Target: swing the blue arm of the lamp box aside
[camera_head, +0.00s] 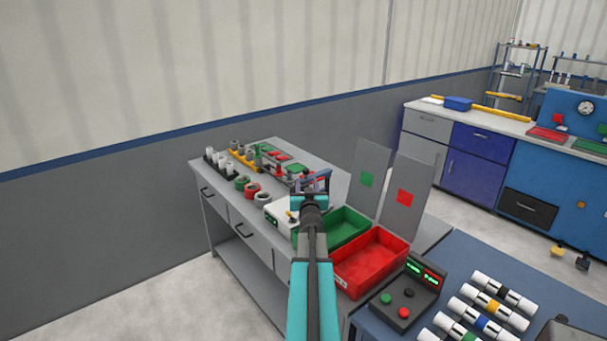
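A small white box (282,211), which looks like the lamp box, stands on the grey workbench, partly covered by my arm. A thin blue bar (314,179) shows just beyond the end of my arm; it appears to be the blue arm, but I cannot tell how it joins the box. My gripper (309,195) is at the far end of my teal and black arm, at the box's right side and close to the blue bar. Its fingers are hidden or too small to make out, so touching or apart cannot be told.
A green bin (346,224) and a red bin (392,247) sit right of my arm, with upright grey panels behind. Pipe fittings (243,183) crowd the bench's left side. A control box (410,290) and several pipes (487,310) lie on the blue table at right.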

